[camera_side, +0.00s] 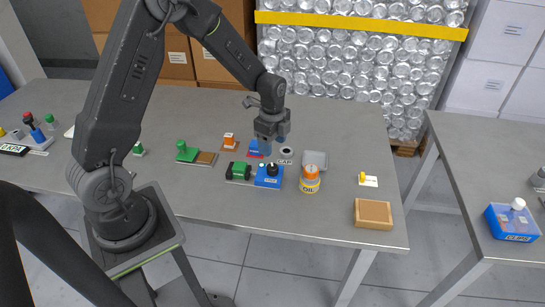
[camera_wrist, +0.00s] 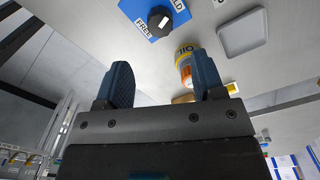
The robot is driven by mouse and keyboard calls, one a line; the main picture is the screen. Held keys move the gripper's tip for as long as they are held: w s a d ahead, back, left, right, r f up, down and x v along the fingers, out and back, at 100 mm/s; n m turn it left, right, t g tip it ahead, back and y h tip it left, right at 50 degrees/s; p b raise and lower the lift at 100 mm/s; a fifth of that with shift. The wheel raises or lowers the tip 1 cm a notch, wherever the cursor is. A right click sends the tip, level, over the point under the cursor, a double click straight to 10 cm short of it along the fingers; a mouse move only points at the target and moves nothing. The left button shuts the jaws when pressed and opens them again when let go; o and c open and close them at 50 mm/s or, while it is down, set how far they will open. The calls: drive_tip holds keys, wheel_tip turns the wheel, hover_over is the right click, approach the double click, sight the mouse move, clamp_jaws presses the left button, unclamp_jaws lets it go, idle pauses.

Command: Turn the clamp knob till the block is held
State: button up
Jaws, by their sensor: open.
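The clamp knob (camera_side: 272,169) is black and sits on a blue base (camera_side: 268,181) near the middle of the table. In the wrist view the knob (camera_wrist: 160,20) shows a pale mark, on a blue plate (camera_wrist: 138,12) with FREE at its lower left and HOLD, partly cut off, at its upper right. I cannot tell which word the mark points to. A green block (camera_side: 240,169) stands just left of the blue base; whether it is gripped is unclear. My gripper (camera_side: 271,146) is open and empty, behind and above the knob. Its spread fingers (camera_wrist: 161,82) are apart from the knob.
A wooden box (camera_side: 373,214) lies at the front right. A green-handled piece (camera_side: 186,151) and an orange piece (camera_side: 229,141) stand left. The table's front right is mostly clear.

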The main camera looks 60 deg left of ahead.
drive_tip(key=shift+r, duration=2.15)
drive_tip(key=s+d+r+n+t, duration=0.1)
drive_tip(key=s+d+r+n, duration=0.25)
drive_tip(key=r, duration=0.25)
drive_tip(key=s+d+r+n+t, duration=0.1)
drive_tip(key=s+d+r+n, duration=0.1)
drive_tip(key=s+r, duration=0.35)
drive_tip(key=s+d+r+n+t, duration=0.1)
drive_tip(key=s+d+r+n, duration=0.1)
drive_tip(key=s, duration=0.4)
drive_tip(key=s+d+r+n+t, duration=0.2)
drive_tip(key=s+d+r+n, duration=0.1)
drive_tip(key=s+n, duration=0.3)
drive_tip(key=shift+d+r+t, duration=0.25)
drive_tip(key=shift+r+t, duration=0.05)
drive_tip(key=shift+r, duration=0.6)
